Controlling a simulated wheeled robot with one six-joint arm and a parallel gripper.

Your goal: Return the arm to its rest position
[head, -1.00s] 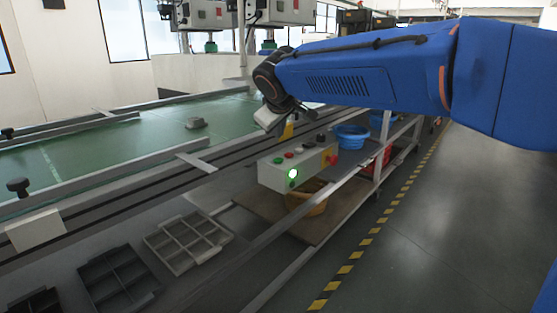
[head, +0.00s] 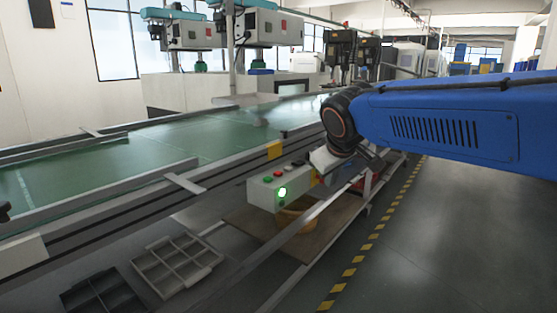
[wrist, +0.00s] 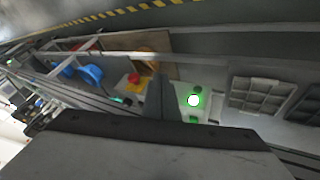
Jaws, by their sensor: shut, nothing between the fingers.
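My blue arm (head: 440,125) reaches in from the right of the head view, with its dark wrist joint above the edge of the conveyor line. My gripper (head: 322,160) hangs below that wrist, close to the control box in the picture, partly hidden by the wrist. In the wrist view the grey fingers (wrist: 160,95) are together with nothing between them. They appear in front of the control box (wrist: 135,90); I cannot tell the distance.
The control box (head: 268,190) has a lit green button (head: 282,192). A green conveyor (head: 110,160) runs along the left. Grey divided trays (head: 178,265) lie at the lower left. Open floor (head: 450,230) with a yellow-black stripe (head: 375,235) lies to the right.

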